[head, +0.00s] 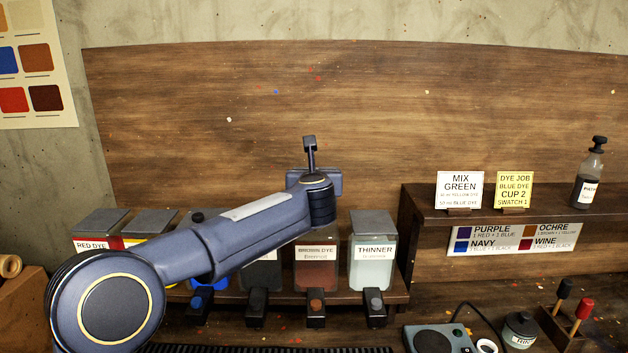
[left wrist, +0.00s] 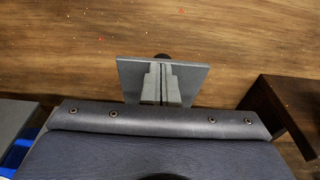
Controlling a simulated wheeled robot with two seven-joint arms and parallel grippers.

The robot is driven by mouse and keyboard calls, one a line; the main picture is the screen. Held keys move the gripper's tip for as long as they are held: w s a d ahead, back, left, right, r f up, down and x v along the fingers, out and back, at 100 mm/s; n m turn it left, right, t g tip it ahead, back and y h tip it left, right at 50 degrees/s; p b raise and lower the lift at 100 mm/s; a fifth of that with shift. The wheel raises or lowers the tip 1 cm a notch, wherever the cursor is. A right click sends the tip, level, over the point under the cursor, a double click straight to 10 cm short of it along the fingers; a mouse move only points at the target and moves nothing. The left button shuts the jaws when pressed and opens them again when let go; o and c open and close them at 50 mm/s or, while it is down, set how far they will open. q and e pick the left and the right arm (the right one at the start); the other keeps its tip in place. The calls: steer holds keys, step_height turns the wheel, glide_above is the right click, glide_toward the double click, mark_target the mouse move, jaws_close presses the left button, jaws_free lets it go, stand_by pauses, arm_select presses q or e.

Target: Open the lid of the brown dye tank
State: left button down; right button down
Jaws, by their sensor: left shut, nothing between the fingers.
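The brown dye tank (head: 315,272) stands in the row of tanks on the low shelf, with a brown-topped tap below it. My left wrist covers its top in the head view, so I cannot tell whether its lid is up or down. My left gripper (head: 309,143) is above and beyond the tank's top, against the wooden back board. It is shut and empty. In the left wrist view its fingers (left wrist: 162,83) are together in front of a grey plate; I cannot tell whether this plate is the lid. My right gripper is out of view.
The thinner tank (head: 373,262) stands close on the right, its grey top visible. The red dye tank (head: 92,244) and others are left, partly behind my arm. A raised shelf (head: 500,212) with cards and a bottle (head: 588,178) is farther right. The back board (head: 400,110) is close behind.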

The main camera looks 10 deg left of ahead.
arm_select(q)
steer(key=shift+w+a+r+p, duration=0.1)
steer(key=shift+w+r+p, duration=0.15)
steer(key=shift+w, duration=0.3)
steer(key=shift+w+a+r+p, duration=0.1)
steer(key=shift+w+p, duration=0.1)
steer(key=shift+w, duration=0.3)
